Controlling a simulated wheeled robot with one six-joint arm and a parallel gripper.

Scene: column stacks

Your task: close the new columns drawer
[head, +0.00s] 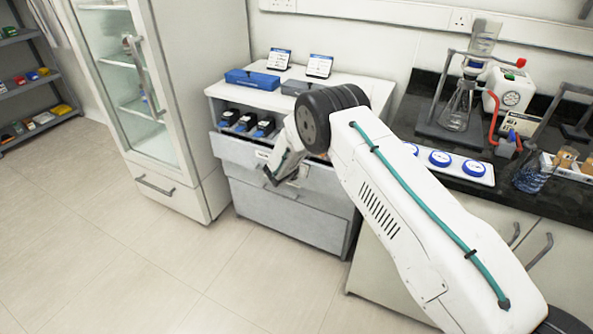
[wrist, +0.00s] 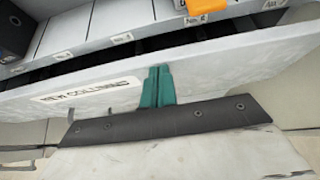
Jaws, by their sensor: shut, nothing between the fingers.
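The new columns drawer (head: 236,150) is the upper grey drawer of the white cabinet. In the wrist view its pale front (wrist: 220,75) carries a "NEW COLUMNS" label (wrist: 90,91). A dark gap shows behind its top edge, so it stands a little open. My gripper (head: 277,168) is in front of the cabinet, and part of the drawer is hidden behind my arm. In the wrist view the teal fingers of my gripper (wrist: 158,72) are together and empty, over the drawer front right of the label. I cannot tell whether they touch it.
Above the drawer is an open shelf with several dark-and-blue items (head: 246,122). A blue box (head: 252,79) and two small signs stand on the cabinet top. A glass-door fridge (head: 135,80) is to the left, a black bench with glassware to the right. The floor in front is clear.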

